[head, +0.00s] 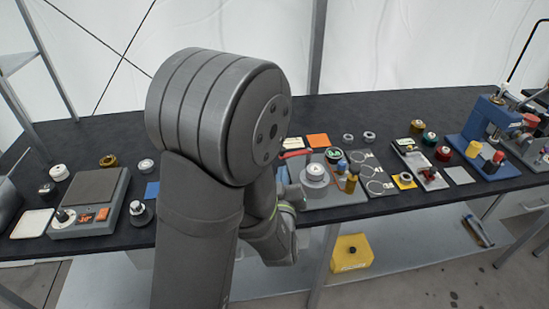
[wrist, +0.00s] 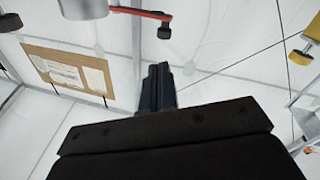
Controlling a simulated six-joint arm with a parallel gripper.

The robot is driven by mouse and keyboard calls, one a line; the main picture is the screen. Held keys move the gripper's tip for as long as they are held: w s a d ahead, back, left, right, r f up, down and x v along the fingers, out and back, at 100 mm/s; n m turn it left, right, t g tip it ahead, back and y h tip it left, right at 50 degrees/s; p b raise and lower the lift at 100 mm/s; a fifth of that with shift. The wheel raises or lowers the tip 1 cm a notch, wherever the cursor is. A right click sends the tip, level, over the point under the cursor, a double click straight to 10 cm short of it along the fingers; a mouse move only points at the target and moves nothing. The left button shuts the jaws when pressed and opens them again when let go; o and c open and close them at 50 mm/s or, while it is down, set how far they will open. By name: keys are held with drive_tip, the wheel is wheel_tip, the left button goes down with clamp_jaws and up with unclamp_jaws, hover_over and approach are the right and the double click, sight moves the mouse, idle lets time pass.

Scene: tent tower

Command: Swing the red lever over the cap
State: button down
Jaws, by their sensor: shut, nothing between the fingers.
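The red lever (head: 295,154) shows in the head view beside a grey fixture (head: 335,192) that holds a round white and silver part (head: 315,173), probably with the cap. In the wrist view the red lever (wrist: 140,12) reaches in from the top edge and ends in a dark knob (wrist: 164,31). A pale cylindrical part (wrist: 83,8) is cut off at its left. My gripper (wrist: 157,72) is shut and empty, its fingertips just below the lever and apart from the knob in the picture. In the head view my arm hides most of the gripper.
A scale-like grey device (head: 90,205) stands on the dark bench at left. Right of the fixture are a grey plate with rings (head: 375,178), small caps and a blue press (head: 490,135). A yellow bin (head: 351,253) is on the lower shelf.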

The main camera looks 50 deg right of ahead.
drive_tip(key=w+a+n+g+h, duration=0.2)
drive_tip(key=w+n+g, duration=0.65)
drive_tip(key=w, duration=0.35)
drive_tip(key=s+d, duration=0.3)
drive_tip(key=d, duration=0.6)
drive_tip(key=shift+d+f+t, duration=0.15)
drive_tip(key=shift+f+t, duration=0.2)
drive_tip(key=shift+t, duration=0.1)
drive_tip(key=shift+n, duration=0.25)
drive_tip(key=shift+s+a+n+t, duration=0.2)
drive_tip(key=shift+s+n+t, duration=0.1)
drive_tip(key=shift+t, duration=0.1)
